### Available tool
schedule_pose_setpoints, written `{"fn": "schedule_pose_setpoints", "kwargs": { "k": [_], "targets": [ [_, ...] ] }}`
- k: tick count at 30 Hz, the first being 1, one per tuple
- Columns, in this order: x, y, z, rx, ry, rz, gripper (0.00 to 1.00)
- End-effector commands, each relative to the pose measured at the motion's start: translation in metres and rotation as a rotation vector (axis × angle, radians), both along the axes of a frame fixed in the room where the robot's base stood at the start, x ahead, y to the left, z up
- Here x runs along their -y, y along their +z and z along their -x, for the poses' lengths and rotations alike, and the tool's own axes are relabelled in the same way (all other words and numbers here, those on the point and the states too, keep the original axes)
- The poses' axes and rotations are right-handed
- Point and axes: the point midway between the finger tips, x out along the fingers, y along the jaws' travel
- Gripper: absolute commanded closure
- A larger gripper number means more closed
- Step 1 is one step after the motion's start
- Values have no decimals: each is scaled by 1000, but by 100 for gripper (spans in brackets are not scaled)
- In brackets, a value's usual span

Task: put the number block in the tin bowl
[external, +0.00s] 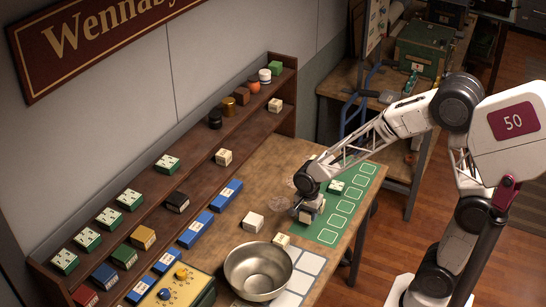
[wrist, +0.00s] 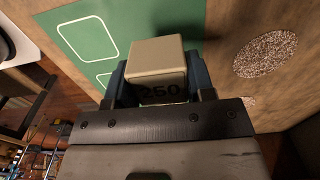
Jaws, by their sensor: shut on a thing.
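The number block (wrist: 158,60) is a cream cube with dark digits that look like "260" on one side. It sits between the two fingers of my gripper (wrist: 157,85) in the wrist view, and the jaws are shut on it. In the external view my gripper (external: 308,210) is low over the table beside the left edge of the green mat, with the block partly hidden by it. The tin bowl (external: 258,272) is a round silver bowl at the front of the table, to the lower left of my gripper. Its visible inside looks empty.
A loose cream block (external: 252,222) stands between my gripper and the bowl, with another (external: 281,240) near the bowl. The green mat (external: 318,236) has white outlines. A wooden shelf (external: 205,165) with several boxes runs along the wall. A yellow board (external: 172,287) lies left of the bowl.

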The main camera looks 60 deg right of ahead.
Motion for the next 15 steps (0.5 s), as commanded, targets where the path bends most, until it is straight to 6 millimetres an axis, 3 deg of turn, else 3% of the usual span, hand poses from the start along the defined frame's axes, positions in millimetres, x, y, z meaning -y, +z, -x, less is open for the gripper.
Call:
{"fn": "schedule_pose_setpoints", "kwargs": {
  "k": [15],
  "targets": [
    [-5,7,75,1,0,0,78]
  ]
}}
